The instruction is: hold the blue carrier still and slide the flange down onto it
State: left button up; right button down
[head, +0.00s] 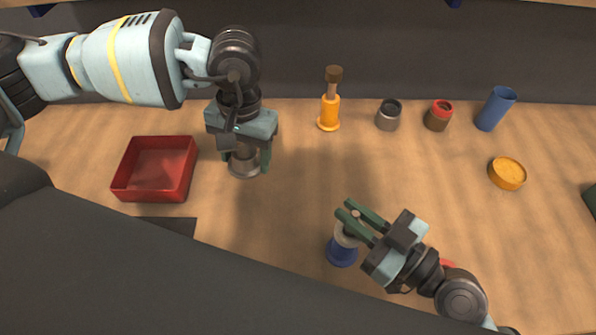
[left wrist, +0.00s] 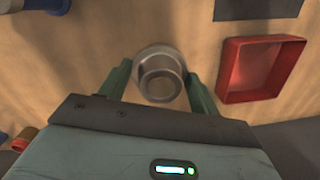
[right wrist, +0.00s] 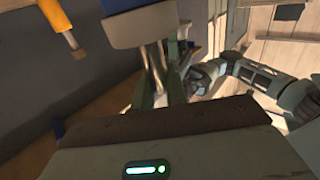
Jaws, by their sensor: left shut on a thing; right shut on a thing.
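The flange (head: 245,169), a grey metal ring-like piece with a wider base, is between the fingers of my left gripper (head: 250,160), which is shut on it. The left wrist view shows the flange (left wrist: 160,78) from above. I cannot tell whether its base touches the table. The blue carrier (head: 342,252) stands front centre, blue below with a pale grey upper part. My right gripper (head: 346,209) is shut on it from the right. In the right wrist view a metal stem (right wrist: 156,68) of the carrier runs between the fingers. The flange and carrier are apart.
A red tray (head: 155,170) lies left of the flange. An orange post (head: 329,109), grey cup (head: 388,117), red-topped brown jar (head: 437,117) and blue cylinder (head: 495,109) line the back. The table between flange and carrier is clear.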

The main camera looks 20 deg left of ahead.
pick_arm(q)
jog(key=s+d+r+m, duration=0.1)
jog(key=d+r+m, duration=0.3)
jog(key=d, duration=0.9)
notch_tip(320, 180, up, 4)
jog(key=m+t, duration=0.1)
jog(key=m, duration=0.1)
send_over(355, 214)
jog(key=shift+d, duration=0.1)
jog(key=shift+f, duration=0.2)
jog(key=shift+f, duration=1.75)
jog(key=shift+f, duration=0.6)
jog(key=shift+r, duration=0.1)
jog(key=shift+r, duration=1.9)
